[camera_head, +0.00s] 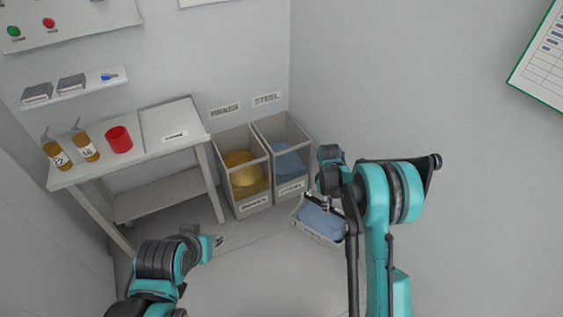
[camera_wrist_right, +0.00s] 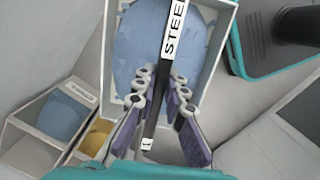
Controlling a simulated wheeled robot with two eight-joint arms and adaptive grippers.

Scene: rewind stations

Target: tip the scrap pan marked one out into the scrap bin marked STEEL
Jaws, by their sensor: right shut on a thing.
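The scrap pan (camera_head: 298,212) is a pale open tray with blue scrap in it. In the wrist view the pan (camera_wrist_right: 222,40) has a dark handle bar with a STEEL label and a small tag reading 1. My right gripper (camera_wrist_right: 165,105) is shut on this handle; in the head view the right gripper (camera_head: 325,203) is partly hidden by its arm. The STEEL scrap bin (camera_head: 307,160), with blue scrap inside, stands behind and left of the pan. My left gripper (camera_head: 218,241) is at lower left, away from the pan; its jaws are too small to read.
The BRASS bin (camera_head: 231,190) with yellow scrap stands against the STEEL bin's left side. A workbench (camera_head: 165,148) with bottles (camera_head: 87,147) and a red cup (camera_head: 119,139) is further left. Walls close the corner behind the bins.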

